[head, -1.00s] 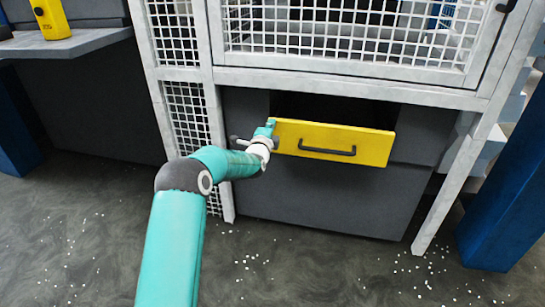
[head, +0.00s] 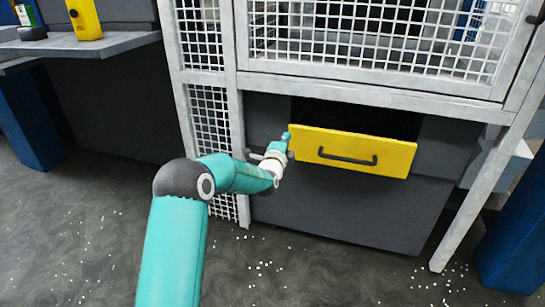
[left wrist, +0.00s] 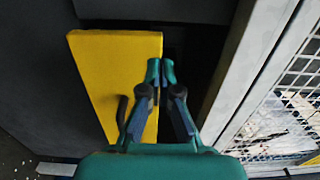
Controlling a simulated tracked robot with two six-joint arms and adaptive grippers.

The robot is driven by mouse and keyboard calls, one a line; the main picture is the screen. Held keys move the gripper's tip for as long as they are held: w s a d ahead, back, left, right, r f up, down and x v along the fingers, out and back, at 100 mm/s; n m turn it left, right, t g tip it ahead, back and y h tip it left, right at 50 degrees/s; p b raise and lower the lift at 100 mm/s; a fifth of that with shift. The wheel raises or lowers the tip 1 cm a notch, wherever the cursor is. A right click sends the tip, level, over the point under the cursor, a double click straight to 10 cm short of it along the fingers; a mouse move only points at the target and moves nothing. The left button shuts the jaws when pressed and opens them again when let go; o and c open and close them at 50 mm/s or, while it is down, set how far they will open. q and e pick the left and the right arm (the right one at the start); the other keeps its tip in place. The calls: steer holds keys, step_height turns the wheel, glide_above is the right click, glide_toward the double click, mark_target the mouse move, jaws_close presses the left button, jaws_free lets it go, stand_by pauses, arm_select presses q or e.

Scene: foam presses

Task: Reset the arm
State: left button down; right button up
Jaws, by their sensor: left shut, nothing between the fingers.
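My left arm (head: 180,215) reaches from the bottom toward the press in the head view. My left gripper (left wrist: 160,72) is shut and empty in the left wrist view, its fingertips beside the edge of the yellow drawer front. In the head view the gripper (head: 285,138) is small and sits at the left end of that yellow front (head: 352,150). The drawer front has a dark bar handle (head: 347,157); in the left wrist view the handle (left wrist: 122,112) is left of the fingers. I cannot tell whether the fingers touch the front. My right gripper is in neither view.
A white mesh guard frame (head: 243,120) stands around the press. A grey shelf (head: 100,45) at the upper left holds a yellow device (head: 84,20). A blue post (head: 512,240) stands at the right. The floor (head: 300,275) has scattered white bits.

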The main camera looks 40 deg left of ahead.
arm_select(q)
steer(key=p+v, duration=0.1)
steer(key=v, duration=0.7)
steer(key=d+f+m+g+h, duration=0.2)
steer(key=d+f+h, duration=0.2)
steer(key=d+f, duration=0.85)
steer(key=s+d+f+n+g+h, duration=0.2)
steer(key=s+d+f+g+h, duration=0.35)
steer(key=d+f, duration=0.7)
steer(key=s+d+f+n+g+h, duration=0.1)
steer(key=s+d+f+n+g, duration=0.3)
steer(key=s, duration=0.5)
steer(key=s+d+f+n+g, duration=0.25)
steer(key=s+n, duration=0.25)
steer(key=s, duration=0.3)
steer(key=s+d+f+n+g+h, duration=0.15)
steer(key=s+d+f+n, duration=0.3)
steer(key=s, duration=0.45)
step_height(320, 180, up, 38)
steer(key=n+p, duration=0.1)
steer(key=p, duration=3.6)
steer(key=shift+f, duration=0.1)
